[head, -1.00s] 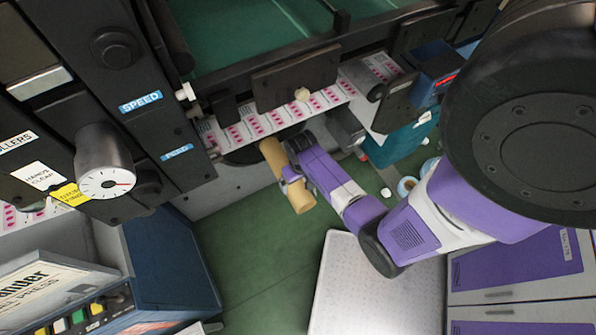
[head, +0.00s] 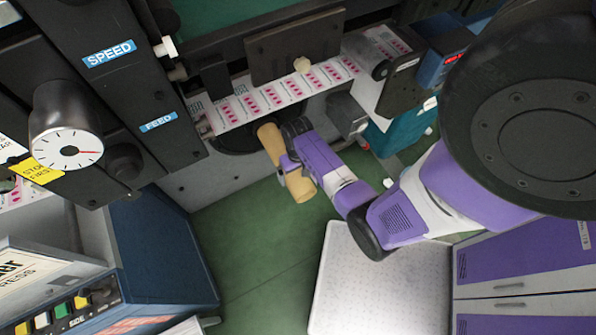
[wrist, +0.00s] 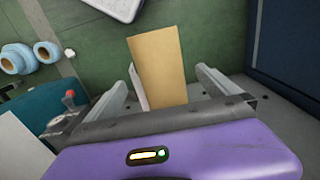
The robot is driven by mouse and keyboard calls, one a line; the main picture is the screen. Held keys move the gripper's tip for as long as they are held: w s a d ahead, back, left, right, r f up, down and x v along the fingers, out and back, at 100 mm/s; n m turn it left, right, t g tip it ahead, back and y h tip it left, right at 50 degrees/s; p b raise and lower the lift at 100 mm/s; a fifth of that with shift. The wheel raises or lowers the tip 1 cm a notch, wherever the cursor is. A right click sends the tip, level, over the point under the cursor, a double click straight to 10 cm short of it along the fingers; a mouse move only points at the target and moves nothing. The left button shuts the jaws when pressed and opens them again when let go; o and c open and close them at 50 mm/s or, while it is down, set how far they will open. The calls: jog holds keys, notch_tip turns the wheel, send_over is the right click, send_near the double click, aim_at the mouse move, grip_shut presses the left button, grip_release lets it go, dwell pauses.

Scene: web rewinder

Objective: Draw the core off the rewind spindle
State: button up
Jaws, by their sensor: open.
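The core (head: 269,140) is a plain tan tube. In the head view it slants below the printed web, with its upper end close to a black disc (head: 235,140) under the machine. The spindle itself is hidden. My gripper (head: 289,172) is around the core's middle to lower part, coming from the right. In the wrist view the core (wrist: 158,70) stands between the two open grey fingers of my gripper (wrist: 168,75). A clear gap shows to the right finger. The left finger is closer, with a pale strip beside the core. Contact cannot be told.
The printed label web (head: 262,102) runs just above the core. A black panel with a dial (head: 68,148) and a blue cabinet (head: 160,250) stand left. A white textured top (head: 365,280) lies below my arm. Blue rolls (wrist: 28,58) lie on the green floor, which is open below.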

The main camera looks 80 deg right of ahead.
aim_at(298, 177)
jog(key=shift+f+b, duration=2.1)
jog(key=shift+f, duration=1.2)
jog(key=c, duration=1.9)
jog(key=shift+r+p, duration=0.25)
jog(key=shift+p, duration=0.1)
